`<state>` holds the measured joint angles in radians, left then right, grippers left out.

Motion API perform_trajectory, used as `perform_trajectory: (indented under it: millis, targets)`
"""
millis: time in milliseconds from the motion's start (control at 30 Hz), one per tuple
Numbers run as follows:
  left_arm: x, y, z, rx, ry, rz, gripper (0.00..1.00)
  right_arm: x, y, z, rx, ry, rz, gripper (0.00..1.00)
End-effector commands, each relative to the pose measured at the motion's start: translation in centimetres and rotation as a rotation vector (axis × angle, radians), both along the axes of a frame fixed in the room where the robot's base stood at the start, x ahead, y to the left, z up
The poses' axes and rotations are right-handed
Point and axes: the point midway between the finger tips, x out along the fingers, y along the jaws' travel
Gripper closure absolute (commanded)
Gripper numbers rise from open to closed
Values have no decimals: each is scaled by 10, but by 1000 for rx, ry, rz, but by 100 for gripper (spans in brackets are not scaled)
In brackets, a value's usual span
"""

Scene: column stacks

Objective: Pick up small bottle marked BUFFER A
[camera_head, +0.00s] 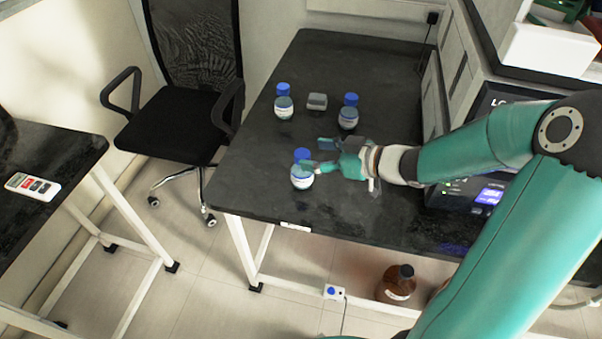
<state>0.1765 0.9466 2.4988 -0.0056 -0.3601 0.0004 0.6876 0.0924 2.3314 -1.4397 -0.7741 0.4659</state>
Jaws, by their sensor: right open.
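Three small clear bottles with blue caps stand upright on the black bench (262,194). One bottle (302,176) is near the front, one bottle (284,107) at the back left, and one bottle (348,117) at the back right. Their labels are too small to read, so I cannot tell which is BUFFER A. My right gripper (318,155) is open at the front bottle. One finger overlaps that bottle in the picture and the other is beyond it, to the right; I cannot tell whether they touch. My left gripper is not in view.
A small grey block (317,101) lies between the back bottles. An instrument with a lit screen (488,196) stands at the right of the bench. A black chair (180,120) is to the left. A brown bottle (397,284) stands below the bench.

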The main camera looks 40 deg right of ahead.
Motion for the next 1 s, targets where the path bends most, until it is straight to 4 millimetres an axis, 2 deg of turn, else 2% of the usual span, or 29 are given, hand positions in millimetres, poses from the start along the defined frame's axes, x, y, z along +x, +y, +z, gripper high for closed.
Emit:
perform_trajectory:
  millis: [300,567,667,1000]
  targets:
    - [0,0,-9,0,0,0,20,35,16,-17,2,0,4,32]
    - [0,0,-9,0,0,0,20,38,17,-17,0,0,1,32]
    - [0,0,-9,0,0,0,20,38,17,-17,1,0,2,45]
    - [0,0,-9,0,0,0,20,38,17,-17,1,0,3,100]
